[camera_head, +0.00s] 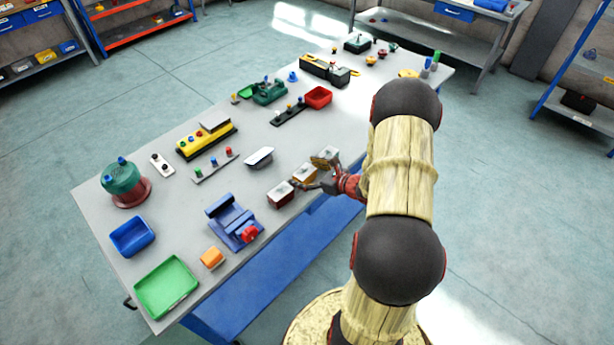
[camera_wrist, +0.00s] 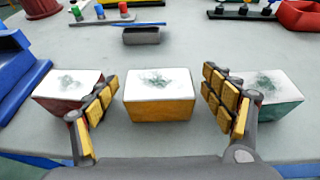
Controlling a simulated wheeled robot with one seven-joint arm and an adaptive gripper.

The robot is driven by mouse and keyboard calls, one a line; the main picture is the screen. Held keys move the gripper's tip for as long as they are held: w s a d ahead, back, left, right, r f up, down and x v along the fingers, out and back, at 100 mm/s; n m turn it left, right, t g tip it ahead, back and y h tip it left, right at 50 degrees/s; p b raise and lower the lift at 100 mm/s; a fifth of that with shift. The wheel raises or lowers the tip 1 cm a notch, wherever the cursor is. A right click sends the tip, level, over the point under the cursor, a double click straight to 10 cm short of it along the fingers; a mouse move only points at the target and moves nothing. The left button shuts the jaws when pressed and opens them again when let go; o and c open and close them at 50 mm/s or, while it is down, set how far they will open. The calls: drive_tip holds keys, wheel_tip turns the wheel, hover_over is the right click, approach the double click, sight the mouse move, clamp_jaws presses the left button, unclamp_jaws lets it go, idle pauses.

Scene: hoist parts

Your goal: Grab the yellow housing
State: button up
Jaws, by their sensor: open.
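The yellow housing (camera_wrist: 160,110), a block with a white, grey-marked top, sits on the table in the middle of the wrist view. Its pale top also shows in the head view (camera_head: 304,173). My gripper (camera_wrist: 160,86) is open, with one padded finger to the left and one to the right of the yellow housing. A gap shows on each side, and nothing is held. In the head view my gripper (camera_head: 312,176) is at the table's near edge by the row of housings. The exact fingertip height is hard to tell.
A red housing (camera_wrist: 62,103) stands close on the left and a green housing (camera_wrist: 280,112) close on the right, each partly behind a finger. A grey tray-like part (camera_wrist: 141,36) lies beyond. A blue vise-like part (camera_head: 233,221) stands left of the row.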

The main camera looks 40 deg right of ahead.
drive_tip(key=shift+c, duration=0.6)
drive_tip(key=c, duration=1.4)
